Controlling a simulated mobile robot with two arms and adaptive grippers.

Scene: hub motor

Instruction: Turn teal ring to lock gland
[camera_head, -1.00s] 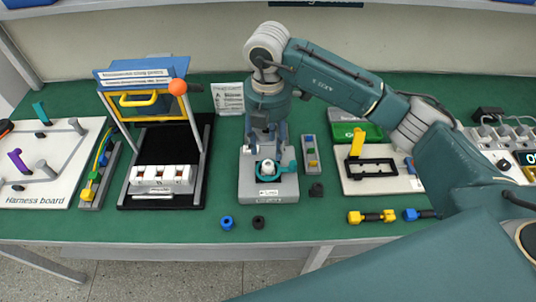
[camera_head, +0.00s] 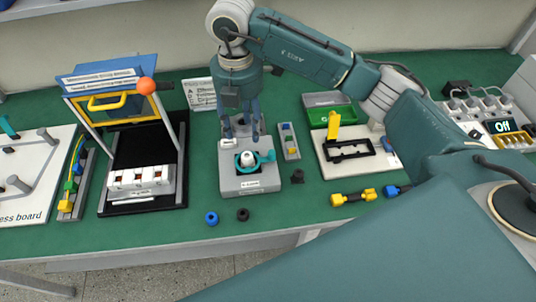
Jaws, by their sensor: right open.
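The teal ring (camera_head: 265,157) sits around the white gland (camera_head: 246,161) on top of the grey fixture block (camera_head: 250,184). A teal lever part of the ring points to the right. My right gripper (camera_head: 241,136) hangs from above over the back of the block, fingers pointing down. Its fingers are apart and nothing is between them. The fingertips are just behind and above the gland; whether they touch the ring cannot be told. My left gripper is not in view.
A blue ring (camera_head: 211,218) and a black ring (camera_head: 243,214) lie in front of the block. A frame with an orange ball (camera_head: 146,86) stands left. A slim coloured-button strip (camera_head: 289,141) and white plate (camera_head: 335,165) lie right. Green table shows between.

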